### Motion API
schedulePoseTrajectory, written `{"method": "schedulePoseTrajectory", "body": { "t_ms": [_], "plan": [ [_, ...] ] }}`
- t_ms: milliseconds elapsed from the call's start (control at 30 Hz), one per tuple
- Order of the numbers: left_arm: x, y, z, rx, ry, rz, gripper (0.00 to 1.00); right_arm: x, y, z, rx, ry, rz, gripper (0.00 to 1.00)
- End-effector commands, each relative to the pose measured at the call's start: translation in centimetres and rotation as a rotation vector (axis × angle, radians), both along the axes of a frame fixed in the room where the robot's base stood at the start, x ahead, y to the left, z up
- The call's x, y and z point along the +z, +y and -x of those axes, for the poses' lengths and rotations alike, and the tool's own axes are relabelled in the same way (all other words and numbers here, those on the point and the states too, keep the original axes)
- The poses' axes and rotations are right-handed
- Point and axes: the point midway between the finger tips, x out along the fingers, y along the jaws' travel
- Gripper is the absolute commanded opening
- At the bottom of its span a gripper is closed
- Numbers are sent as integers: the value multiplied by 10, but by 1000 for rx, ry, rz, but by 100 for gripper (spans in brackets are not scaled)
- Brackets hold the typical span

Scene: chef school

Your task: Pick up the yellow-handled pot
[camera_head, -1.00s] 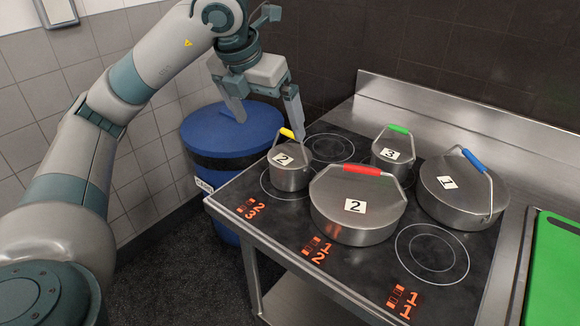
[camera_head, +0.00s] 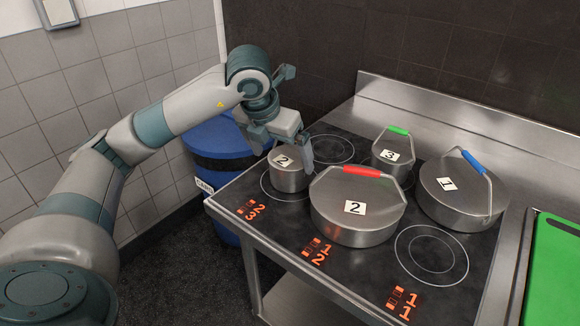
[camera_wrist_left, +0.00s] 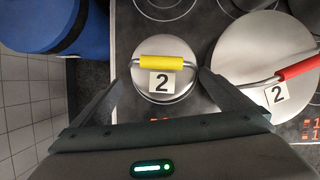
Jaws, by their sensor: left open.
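In the left wrist view the yellow handle (camera_wrist_left: 167,63) lies across the lid, centred between the fingertips. My left gripper (camera_head: 282,150) is open, right over the pot, with its fingers on either side of the handle. It also shows in the left wrist view (camera_wrist_left: 162,75), empty. My right gripper is not in view.
A larger red-handled pot (camera_head: 340,215) stands close to the right of the small pot. A green-handled pot (camera_head: 394,155) and a blue-handled pot (camera_head: 460,197) stand farther right. A blue bin (camera_head: 222,150) is left of the cooktop. The front-right burner (camera_head: 432,252) is empty.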

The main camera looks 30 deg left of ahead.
Motion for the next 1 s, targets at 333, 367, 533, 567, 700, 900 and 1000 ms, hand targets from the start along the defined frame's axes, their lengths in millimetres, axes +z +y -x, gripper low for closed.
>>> {"method": "schedulePoseTrajectory", "body": {
  "t_ms": [333, 367, 533, 567, 700, 900, 1000],
  "plan": [
    [-1, 0, -1, 0, 1, 0, 98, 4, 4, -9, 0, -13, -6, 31],
    [-2, -1, -1, 0, 1, 0, 98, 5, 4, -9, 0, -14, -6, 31],
    [-14, -4, -10, 0, 4, 0, 98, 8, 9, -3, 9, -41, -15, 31],
    [-16, -5, -12, 1, 4, 1, 98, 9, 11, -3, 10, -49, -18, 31],
    [-33, -7, -21, 1, 5, 1, 98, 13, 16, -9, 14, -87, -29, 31],
    [-46, -6, -26, 0, 2, 0, 98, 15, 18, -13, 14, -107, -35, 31],
    [-46, -6, -26, 0, 0, 0, 98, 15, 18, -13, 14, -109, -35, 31]
  ]
}}
